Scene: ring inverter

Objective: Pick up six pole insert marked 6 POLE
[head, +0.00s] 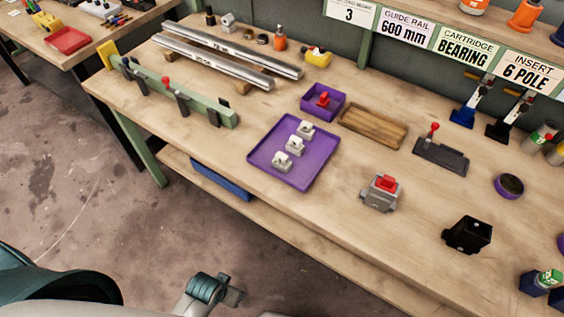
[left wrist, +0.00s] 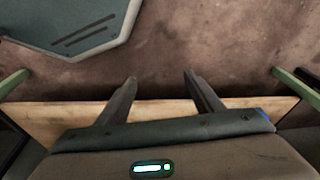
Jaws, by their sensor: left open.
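A sign reading INSERT 6 POLE (head: 526,72) hangs at the upper right in the head view. A small green-topped part (head: 549,277) sits in a dark blue holder (head: 530,284) at the lower right edge; I cannot read any marking on it. Three pale grey blocks stand on a purple tray (head: 268,166) mid-bench, their markings too small to read. My left gripper (left wrist: 158,82) is open and empty in the left wrist view, with floor beyond its fingers. It is not clearly seen in the head view. My right gripper is out of view.
A grey block with a red top (head: 381,192) and a black box (head: 467,235) stand on the bench (head: 330,215). The front bench edge is mostly clear.

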